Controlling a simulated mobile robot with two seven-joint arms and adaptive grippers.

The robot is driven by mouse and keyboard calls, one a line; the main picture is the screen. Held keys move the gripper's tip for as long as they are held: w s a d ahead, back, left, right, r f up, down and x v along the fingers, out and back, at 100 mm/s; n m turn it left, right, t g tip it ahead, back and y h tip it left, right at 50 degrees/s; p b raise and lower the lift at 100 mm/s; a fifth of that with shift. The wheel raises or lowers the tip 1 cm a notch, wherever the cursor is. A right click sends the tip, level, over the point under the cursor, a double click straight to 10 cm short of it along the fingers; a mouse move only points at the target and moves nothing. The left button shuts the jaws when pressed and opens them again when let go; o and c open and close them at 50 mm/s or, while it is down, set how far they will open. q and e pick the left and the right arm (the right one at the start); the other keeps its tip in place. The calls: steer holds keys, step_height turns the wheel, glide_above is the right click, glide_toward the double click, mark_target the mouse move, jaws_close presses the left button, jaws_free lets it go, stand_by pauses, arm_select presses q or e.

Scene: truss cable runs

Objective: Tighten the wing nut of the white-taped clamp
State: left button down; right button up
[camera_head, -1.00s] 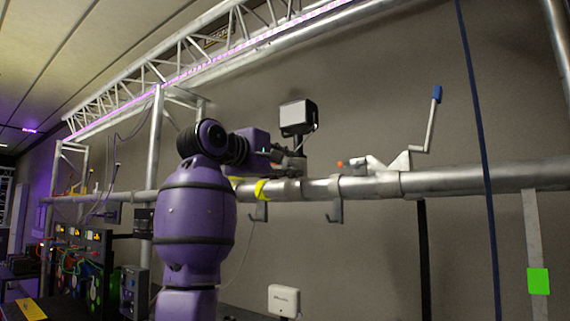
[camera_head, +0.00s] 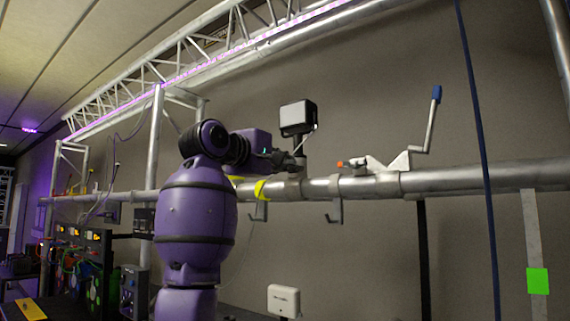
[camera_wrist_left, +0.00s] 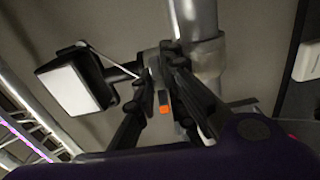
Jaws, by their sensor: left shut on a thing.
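The silver pipe (camera_head: 450,180) runs across the head view, with a lamp (camera_head: 298,117) above it. The lamp's clamp (camera_wrist_left: 152,60) shows on the pipe in the left wrist view, partly behind my fingers; I cannot make out white tape on it. My left gripper (camera_head: 292,162) is at this clamp, just below the lamp. In the left wrist view its fingertips (camera_wrist_left: 167,52) are close together at the clamp, shut on what appears to be the wing nut, which they hide. My right gripper is not in view.
Yellow tape (camera_head: 262,190) marks the pipe left of the clamp. Hooks (camera_head: 336,212) hang under the pipe. A crank with a blue handle (camera_head: 436,94) rises at the right, near a hanging blue rope (camera_head: 483,150). A white box (camera_head: 284,300) is below.

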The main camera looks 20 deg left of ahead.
arm_select(q)
steer(key=m, duration=0.4)
steer(key=shift+a+m, duration=0.1)
steer(key=shift+m, duration=0.2)
steer(key=m, duration=0.4)
steer(key=shift+m, duration=0.3)
steer(key=m, duration=1.3)
steer(key=shift+m, duration=0.3)
steer(key=m, duration=0.9)
steer(key=shift+m, duration=1.8)
